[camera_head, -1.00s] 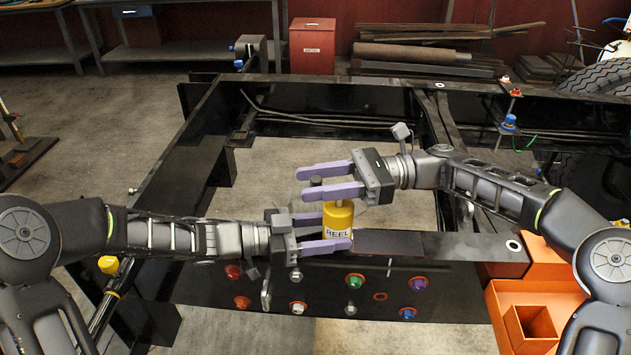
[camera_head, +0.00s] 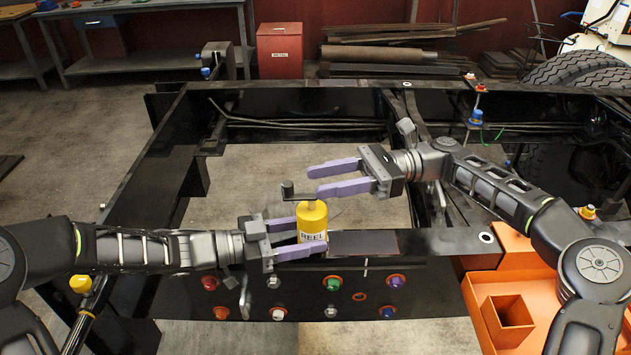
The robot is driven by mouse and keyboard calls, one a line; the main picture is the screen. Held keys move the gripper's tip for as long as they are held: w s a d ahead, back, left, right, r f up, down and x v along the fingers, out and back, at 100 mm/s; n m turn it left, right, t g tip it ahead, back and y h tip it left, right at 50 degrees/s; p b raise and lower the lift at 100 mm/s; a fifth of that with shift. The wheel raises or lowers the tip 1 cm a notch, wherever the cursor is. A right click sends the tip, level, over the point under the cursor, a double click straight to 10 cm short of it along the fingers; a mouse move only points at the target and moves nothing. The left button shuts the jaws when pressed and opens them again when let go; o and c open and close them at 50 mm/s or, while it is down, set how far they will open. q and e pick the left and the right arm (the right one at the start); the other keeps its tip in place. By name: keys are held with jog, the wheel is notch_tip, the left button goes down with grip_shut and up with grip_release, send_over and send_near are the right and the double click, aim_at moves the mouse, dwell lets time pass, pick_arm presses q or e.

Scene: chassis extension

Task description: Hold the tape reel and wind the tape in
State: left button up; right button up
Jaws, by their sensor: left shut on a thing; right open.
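The yellow tape reel (camera_head: 312,216), labelled REEL, stands upright on the near beam of the black chassis frame. A dark crank with an upright knob (camera_head: 287,188) sits on its top and points left. My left gripper (camera_head: 312,235) is shut on the reel, low on its body, with one purple finger in front and one behind. My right gripper (camera_head: 314,183) is open and empty just above and right of the reel, its fingertips close to the crank; I cannot tell if they touch it. A dark flat strip (camera_head: 362,244), perhaps the tape, lies along the beam right of the reel.
Coloured bolts (camera_head: 332,284) line the near beam's face. An orange bin (camera_head: 500,300) stands at the right. Blue and red fittings (camera_head: 476,117) sit on the right crossbeam. A red metal box (camera_head: 285,50) and pipes are behind. The frame's middle is open to the floor.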

dwell(0.5)
pick_arm(q)
jog(key=o, duration=1.1)
jog(key=shift+c, duration=0.2)
pick_arm(e)
notch_tip(320, 180, up, 6)
pick_arm(q)
jog(key=v, duration=1.2)
jog(key=shift+f, duration=0.1)
